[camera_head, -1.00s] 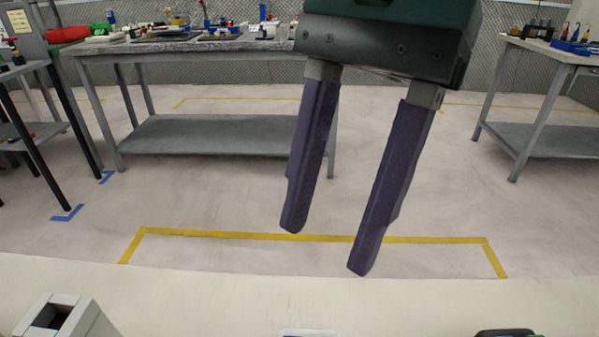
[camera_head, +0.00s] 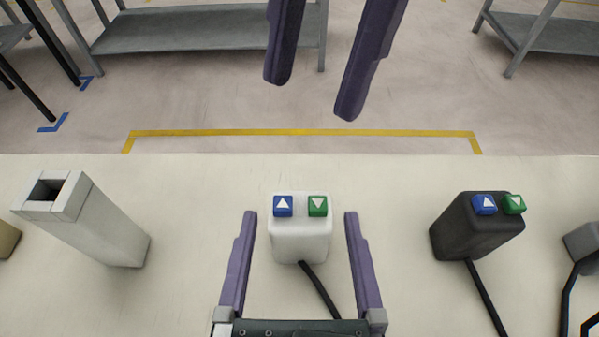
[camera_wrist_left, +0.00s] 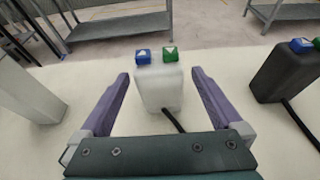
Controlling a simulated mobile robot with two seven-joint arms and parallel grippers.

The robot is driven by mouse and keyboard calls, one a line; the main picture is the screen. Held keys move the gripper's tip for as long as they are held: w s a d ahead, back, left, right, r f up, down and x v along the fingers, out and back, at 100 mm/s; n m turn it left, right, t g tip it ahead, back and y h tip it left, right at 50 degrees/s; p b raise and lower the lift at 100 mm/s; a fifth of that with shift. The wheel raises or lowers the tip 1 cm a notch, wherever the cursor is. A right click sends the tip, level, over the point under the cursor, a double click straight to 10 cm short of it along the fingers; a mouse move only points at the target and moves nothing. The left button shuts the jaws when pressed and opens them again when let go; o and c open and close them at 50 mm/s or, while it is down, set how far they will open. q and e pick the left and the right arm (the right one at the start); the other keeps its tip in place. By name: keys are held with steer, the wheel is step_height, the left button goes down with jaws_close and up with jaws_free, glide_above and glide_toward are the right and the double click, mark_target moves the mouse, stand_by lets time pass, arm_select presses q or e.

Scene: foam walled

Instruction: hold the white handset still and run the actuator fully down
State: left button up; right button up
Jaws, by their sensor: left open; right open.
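The white handset (camera_head: 300,240) stands on the pale tabletop at the middle. On top it has a blue button with an up arrow (camera_head: 283,206) and a green button with a down arrow (camera_head: 318,206). A black cable runs from its near side. My left gripper (camera_head: 300,213) is open, one finger on each side of the handset with gaps. The left wrist view also shows the handset (camera_wrist_left: 160,92) between the spread fingers. My right gripper (camera_head: 312,97) is open and empty, high beyond the handset. I cannot tell which thing is the actuator.
A black handset (camera_head: 478,228) with blue and green buttons stands to the right. A pale hollow square column (camera_head: 108,232) stands to the left. A grey object (camera_head: 582,243) with a black cable is at the right edge. The tabletop between them is clear.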

mark_target(300, 201)
arm_select(q)
steer(key=x, duration=0.5)
steer(key=c, duration=1.5)
steer(key=shift+c, duration=0.2)
arm_select(e)
jaws_close()
steer(key=shift+a, duration=0.1)
stand_by(0.8)
